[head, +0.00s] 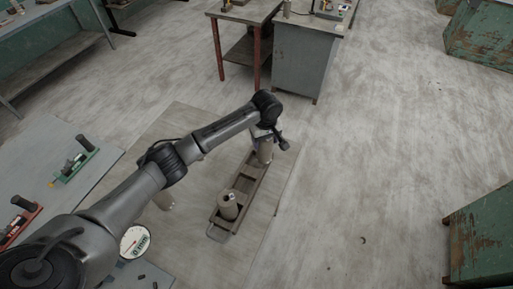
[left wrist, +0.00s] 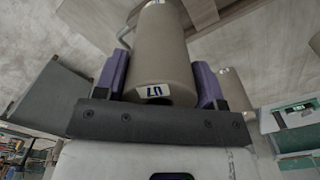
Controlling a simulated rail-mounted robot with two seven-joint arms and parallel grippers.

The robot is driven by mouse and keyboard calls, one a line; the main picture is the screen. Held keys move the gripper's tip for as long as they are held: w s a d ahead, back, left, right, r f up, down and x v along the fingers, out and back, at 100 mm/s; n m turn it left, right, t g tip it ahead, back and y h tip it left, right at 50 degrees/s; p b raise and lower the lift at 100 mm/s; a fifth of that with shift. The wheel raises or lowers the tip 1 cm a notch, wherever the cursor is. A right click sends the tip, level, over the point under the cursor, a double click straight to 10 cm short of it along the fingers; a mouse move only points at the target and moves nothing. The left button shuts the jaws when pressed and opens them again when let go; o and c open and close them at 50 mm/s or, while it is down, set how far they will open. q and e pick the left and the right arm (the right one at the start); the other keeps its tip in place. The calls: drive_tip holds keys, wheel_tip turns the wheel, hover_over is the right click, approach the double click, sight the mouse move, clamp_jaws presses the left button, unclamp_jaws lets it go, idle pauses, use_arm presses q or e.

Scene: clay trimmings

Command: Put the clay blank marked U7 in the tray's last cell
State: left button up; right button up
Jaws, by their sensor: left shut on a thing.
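My left gripper (head: 264,136) is shut on a clay blank (left wrist: 160,50), a grey-beige cylinder held between two purple fingers. Its label reads U7 in the left wrist view. In the head view the held blank (head: 265,153) is upright at the far end of the long brown tray (head: 243,202). I cannot tell whether it hangs just over the far cell or touches its floor. Another blank (head: 228,206) stands in the tray near its close end, and the cells between look empty. My right gripper is not in view.
A round dial (head: 134,242) and a green-based fixture (head: 77,163) are at the left.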

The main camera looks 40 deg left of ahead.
use_arm(q)
drive_tip(key=s+a+f, duration=0.1)
drive_tip(key=a+f, duration=0.2)
drive_tip(key=f, duration=0.2)
drive_tip(key=shift+f, duration=0.4)
drive_tip(key=shift+f, duration=0.15)
drive_tip(key=o, duration=1.4)
